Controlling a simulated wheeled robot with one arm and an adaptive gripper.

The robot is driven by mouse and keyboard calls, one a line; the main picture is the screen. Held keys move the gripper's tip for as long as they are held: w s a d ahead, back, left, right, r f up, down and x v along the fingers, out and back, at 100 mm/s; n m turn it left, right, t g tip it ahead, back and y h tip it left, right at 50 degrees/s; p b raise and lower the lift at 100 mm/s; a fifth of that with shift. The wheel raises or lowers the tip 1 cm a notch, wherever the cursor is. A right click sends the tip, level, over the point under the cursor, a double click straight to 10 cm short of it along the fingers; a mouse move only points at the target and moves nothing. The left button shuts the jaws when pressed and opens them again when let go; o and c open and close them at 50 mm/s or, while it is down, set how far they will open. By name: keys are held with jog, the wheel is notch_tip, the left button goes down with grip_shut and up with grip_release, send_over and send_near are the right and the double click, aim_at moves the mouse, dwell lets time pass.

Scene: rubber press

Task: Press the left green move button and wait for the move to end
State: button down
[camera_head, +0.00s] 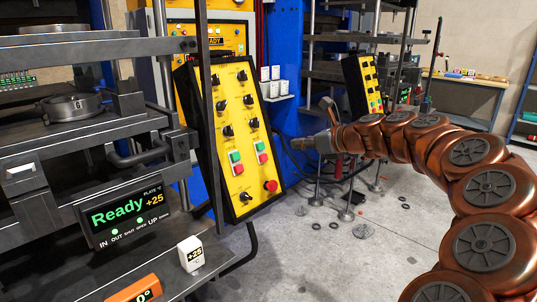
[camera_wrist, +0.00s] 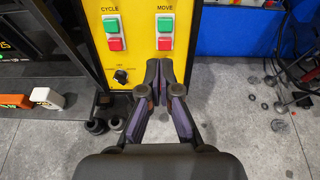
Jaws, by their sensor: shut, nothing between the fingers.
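The yellow control panel (camera_head: 225,105) of the left press stands tilted in the middle of the head view. Its green move button (camera_wrist: 165,24) is under the word MOVE in the wrist view, above a red button (camera_wrist: 165,43); in the head view it is the right green button (camera_head: 260,147). My gripper (camera_wrist: 165,65) is shut and empty, its tips just below the red MOVE button in the wrist picture. In the head view my gripper (camera_head: 300,143) is right of the panel; contact is not visible. The press display (camera_head: 125,212) reads "Ready" and "+25", with two green dots lit.
A CYCLE pair, green (camera_wrist: 110,26) and red, sits left of MOVE. A red knob (camera_head: 271,186) is at the panel's lower right. A second yellow panel (camera_head: 362,85) stands behind at the right.

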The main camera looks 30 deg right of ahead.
jog(key=shift+d, duration=0.5)
jog(key=p, duration=0.2)
send_near(262, 146)
jog(key=x, duration=0.7)
jog(key=shift+w, duration=0.1)
